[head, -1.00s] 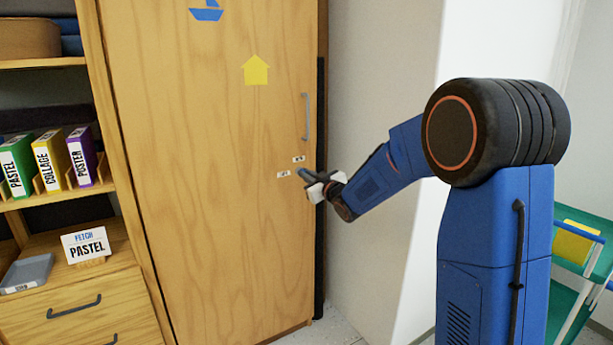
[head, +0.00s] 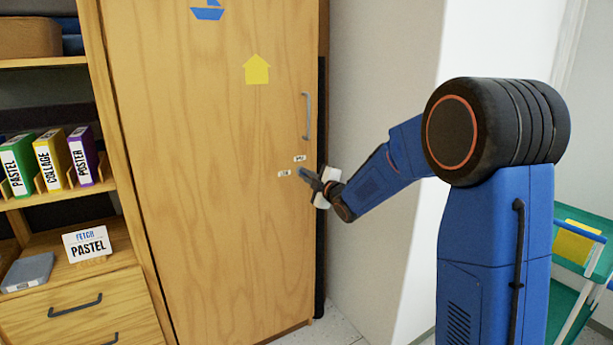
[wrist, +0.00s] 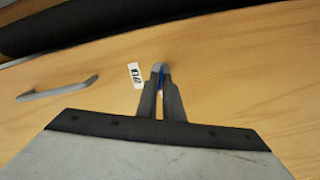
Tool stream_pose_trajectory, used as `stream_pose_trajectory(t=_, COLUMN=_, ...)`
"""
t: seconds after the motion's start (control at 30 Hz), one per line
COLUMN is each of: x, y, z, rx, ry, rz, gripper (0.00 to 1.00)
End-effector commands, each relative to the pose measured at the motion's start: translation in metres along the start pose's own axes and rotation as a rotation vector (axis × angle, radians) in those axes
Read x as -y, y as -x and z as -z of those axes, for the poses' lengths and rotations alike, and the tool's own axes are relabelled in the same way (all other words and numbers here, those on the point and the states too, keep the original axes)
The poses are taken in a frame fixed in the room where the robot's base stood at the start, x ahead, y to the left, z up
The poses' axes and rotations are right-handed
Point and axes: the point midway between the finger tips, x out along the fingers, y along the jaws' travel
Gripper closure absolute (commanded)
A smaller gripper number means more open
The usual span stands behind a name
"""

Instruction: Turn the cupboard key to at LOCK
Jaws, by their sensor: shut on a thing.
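The tall wooden cupboard door (head: 215,200) is closed.
A grey handle (head: 307,116) is on the door above the key. A pale wall (head: 375,120) stands close to the right of the cupboard. Shelves with binders (head: 48,160) and a drawer unit (head: 75,305) are at left. A green trolley (head: 578,265) is at right.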

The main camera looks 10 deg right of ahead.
Motion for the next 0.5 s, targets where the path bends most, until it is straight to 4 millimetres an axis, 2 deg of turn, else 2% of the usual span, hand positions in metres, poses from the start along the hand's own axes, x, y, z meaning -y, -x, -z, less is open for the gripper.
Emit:
stream_pose_trajectory(t=0.2, x=0.0013, y=0.0, z=0.0003, rx=-0.001, ry=0.169, rz=0.001, gripper=1.0)
stream_pose_trajectory(t=0.5, x=0.0022, y=0.0, z=0.0002, rx=-0.001, ry=0.318, rz=0.001, gripper=1.0)
